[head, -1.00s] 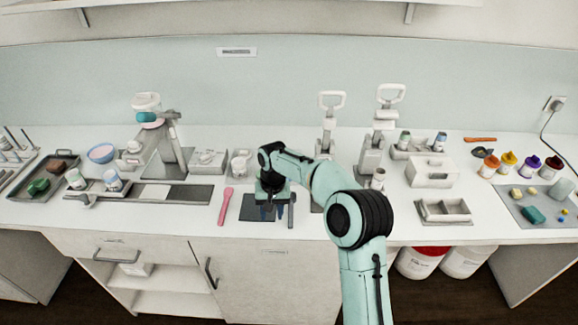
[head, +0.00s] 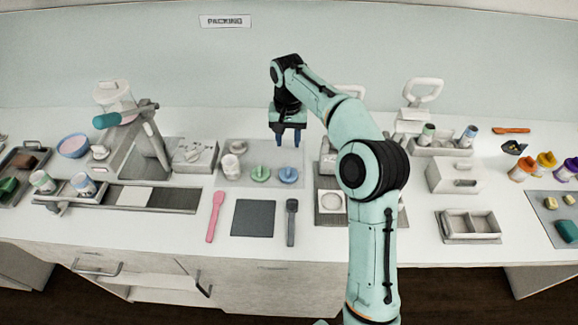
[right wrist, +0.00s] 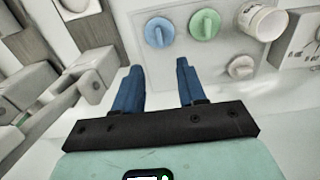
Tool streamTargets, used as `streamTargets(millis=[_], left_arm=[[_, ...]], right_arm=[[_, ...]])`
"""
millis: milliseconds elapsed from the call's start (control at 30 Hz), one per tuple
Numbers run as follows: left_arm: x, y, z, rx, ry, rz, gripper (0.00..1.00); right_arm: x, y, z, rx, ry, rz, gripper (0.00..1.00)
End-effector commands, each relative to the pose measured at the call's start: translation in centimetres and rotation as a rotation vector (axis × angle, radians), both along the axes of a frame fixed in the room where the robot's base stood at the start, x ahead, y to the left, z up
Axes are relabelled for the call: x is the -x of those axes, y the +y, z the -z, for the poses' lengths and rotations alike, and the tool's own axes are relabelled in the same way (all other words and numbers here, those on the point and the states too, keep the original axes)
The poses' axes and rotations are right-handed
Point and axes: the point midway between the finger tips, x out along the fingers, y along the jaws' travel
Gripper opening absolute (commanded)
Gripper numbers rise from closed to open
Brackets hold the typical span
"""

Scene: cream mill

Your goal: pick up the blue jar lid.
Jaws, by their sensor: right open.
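The blue jar lid (head: 288,176) is a round disc with a raised grip ridge, lying on a pale grey mat (head: 235,150). In the right wrist view the blue lid (right wrist: 159,32) lies beyond the fingertips. The green lid (head: 260,174) lies just left of it in the head view. My right gripper (head: 288,139) points down, open and empty, above and behind the blue lid, apart from it. In the right wrist view, my gripper (right wrist: 160,67) shows two blue fingers spread with nothing between. My left gripper is out of view.
A white jar (head: 231,167) stands left of the green lid. In front are a pink spatula (head: 215,214), a dark square mat (head: 253,218) and a dark grey tool (head: 291,220). A grey press (head: 331,204) stands to the right, partly behind my arm.

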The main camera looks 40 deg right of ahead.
Motion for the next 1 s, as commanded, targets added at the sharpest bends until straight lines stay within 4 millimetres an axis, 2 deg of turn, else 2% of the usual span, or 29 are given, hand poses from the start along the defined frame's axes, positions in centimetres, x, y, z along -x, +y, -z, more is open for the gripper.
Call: streamTargets(millis=[100,300,567,833,1000], left_arm=[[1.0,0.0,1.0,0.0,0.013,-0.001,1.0],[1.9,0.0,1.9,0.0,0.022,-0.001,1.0],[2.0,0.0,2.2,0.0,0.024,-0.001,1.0],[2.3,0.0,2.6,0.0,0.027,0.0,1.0],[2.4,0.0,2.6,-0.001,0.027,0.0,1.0]], right_arm=[[0.3,0.0,2.7,-0.001,0.009,-0.001,0.4],[0.2,0.0,6.4,-0.001,0.008,0.0,0.4],[0.1,0.0,8.3,-0.001,0.004,0.0,0.4],[-0.1,-0.3,12.1,-0.001,0.006,-0.001,0.4],[-0.1,-0.2,12.9,-0.002,0.002,-0.001,0.4]])
